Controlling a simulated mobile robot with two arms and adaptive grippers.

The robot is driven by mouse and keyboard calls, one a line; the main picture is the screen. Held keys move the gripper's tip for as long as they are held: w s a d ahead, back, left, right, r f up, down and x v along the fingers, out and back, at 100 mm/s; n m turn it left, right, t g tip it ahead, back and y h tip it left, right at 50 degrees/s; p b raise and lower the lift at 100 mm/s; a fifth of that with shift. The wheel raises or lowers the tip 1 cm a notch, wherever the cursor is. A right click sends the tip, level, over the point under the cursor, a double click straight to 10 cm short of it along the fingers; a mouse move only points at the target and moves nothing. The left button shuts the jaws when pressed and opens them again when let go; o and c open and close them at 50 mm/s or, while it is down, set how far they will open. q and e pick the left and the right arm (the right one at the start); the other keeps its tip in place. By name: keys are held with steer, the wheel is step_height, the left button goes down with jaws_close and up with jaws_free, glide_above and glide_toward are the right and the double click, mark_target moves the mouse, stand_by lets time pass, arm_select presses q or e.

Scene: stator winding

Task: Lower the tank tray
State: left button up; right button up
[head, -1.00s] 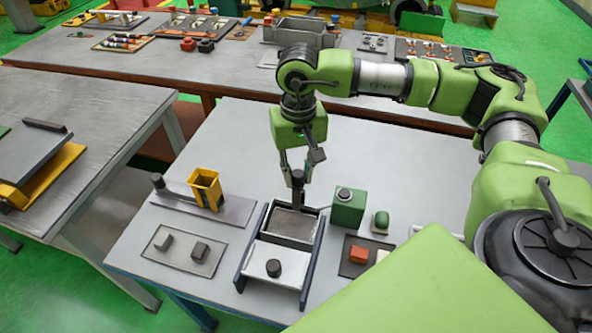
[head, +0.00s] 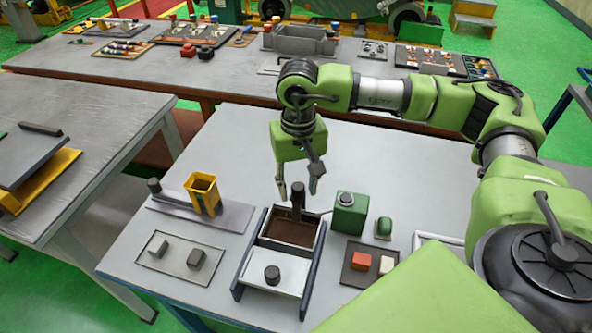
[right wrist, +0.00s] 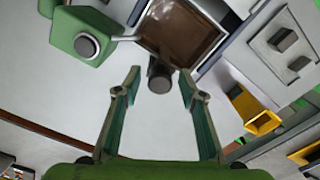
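The tank (head: 318,240) is a grey rectangular box with brown liquid in it, standing in a frame with dark blue side rails near the table's front. A dark upright handle (head: 298,203) rises at its back edge. A tray under the liquid cannot be made out. My right gripper (head: 299,189) is open above the handle, pointing down. In the right wrist view, the handle (right wrist: 160,78) shows between the spread fingertips (right wrist: 160,72), with clear gaps on both sides. My left gripper is not in view.
A green box (head: 350,213) stands right of the tank, with a pipe to it. A yellow hopper (head: 203,193) stands left. A plate with two grey blocks (head: 158,247) and a dark pad with red and white blocks (head: 361,261) flank it.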

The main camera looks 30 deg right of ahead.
steer(key=shift+r, duration=0.1)
steer(key=shift+r+p, duration=1.35)
steer(key=shift+r, duration=1.6)
steer(key=shift+f, duration=0.1)
